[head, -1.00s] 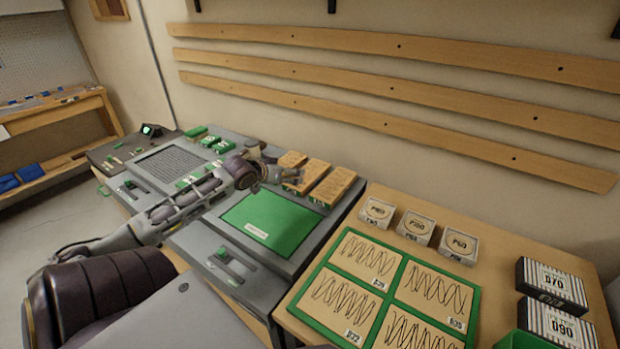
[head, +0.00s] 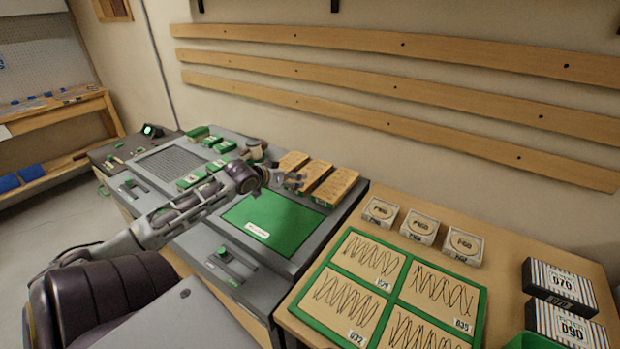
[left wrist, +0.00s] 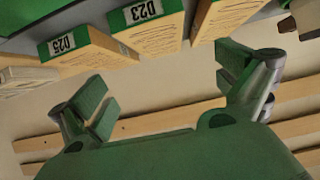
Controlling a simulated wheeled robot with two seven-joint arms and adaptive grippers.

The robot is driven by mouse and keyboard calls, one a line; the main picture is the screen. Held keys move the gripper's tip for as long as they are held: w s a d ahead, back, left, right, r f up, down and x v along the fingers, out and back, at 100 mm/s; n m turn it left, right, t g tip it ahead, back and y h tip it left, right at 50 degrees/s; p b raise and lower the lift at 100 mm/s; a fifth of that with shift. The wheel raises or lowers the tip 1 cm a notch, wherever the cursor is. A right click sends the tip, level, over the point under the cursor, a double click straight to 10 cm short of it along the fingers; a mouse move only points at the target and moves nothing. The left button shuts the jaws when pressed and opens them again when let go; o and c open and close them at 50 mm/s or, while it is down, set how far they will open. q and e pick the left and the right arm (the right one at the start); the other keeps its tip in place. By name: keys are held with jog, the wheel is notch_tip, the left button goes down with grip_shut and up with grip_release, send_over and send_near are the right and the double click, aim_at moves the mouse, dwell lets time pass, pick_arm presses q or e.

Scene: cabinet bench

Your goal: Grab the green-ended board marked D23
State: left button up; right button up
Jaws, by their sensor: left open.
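D23 is not between the pads. In the head view, my left gripper (head: 290,180) is close to the row of tan boards, partly covering it. Their labels are too small to read there. My right gripper is out of view.
Another green-ended board (left wrist: 218,18) lies right of D23. A green mat (head: 270,225) lies in front of the row. Wooden rails (head: 400,90) run along the wall behind. A green-framed board (head: 385,290) and small white boxes (head: 420,227) are to the right.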

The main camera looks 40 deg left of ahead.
aim_at(309, 173)
pick_arm(q)
jog(key=shift+w, duration=0.1)
jog(key=shift+w+f, duration=0.1)
jog(key=shift+w, duration=0.05)
jog(key=shift+x, duration=0.8)
jog(key=shift+b+x, duration=0.35)
jog(key=shift+x, duration=1.35)
jog(key=shift+w+a+f, duration=0.15)
jog(key=shift+w+f, duration=0.15)
jog(key=shift+w, duration=0.2)
jog(key=shift+w+f+b, duration=0.2)
jog(key=shift+w+b, duration=0.1)
jog(key=shift+w, duration=0.1)
jog(key=shift+w+a+f, duration=0.1)
jog(key=shift+w+f, duration=0.15)
jog(key=shift+w, duration=0.1)
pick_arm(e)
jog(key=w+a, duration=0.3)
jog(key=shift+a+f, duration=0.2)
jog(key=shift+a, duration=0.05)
